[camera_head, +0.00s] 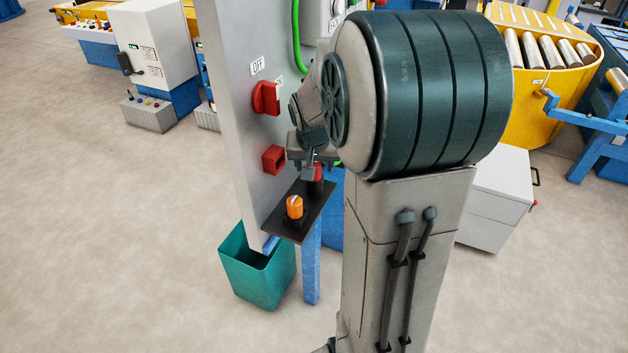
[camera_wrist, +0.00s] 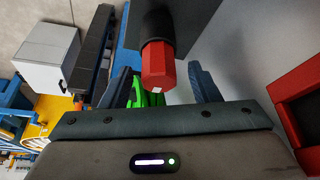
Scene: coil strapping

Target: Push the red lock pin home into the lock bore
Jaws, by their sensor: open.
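The red lock pin (camera_wrist: 158,70) shows a faceted red head in the wrist view, with its other end in a dark round holder (camera_wrist: 155,25). In the head view the pin (camera_head: 317,169) stands upright on the dark shelf (camera_head: 284,227), partly hidden by my gripper. My gripper (camera_head: 309,170) is open, with one finger on each side of the pin head in the wrist view. I cannot tell whether either finger touches it. A red block (camera_head: 273,159) is on the grey panel, left of my gripper. It shows as a red frame with a dark recess (camera_wrist: 294,82); the bore itself is not clear.
A red rotary switch (camera_head: 266,98) by an OFF label sits above the block on the panel (camera_head: 240,120). An orange knob (camera_head: 294,206) stands on the shelf close to the pin. A teal bin (camera_head: 262,280) stands below. My arm hides much of the right side.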

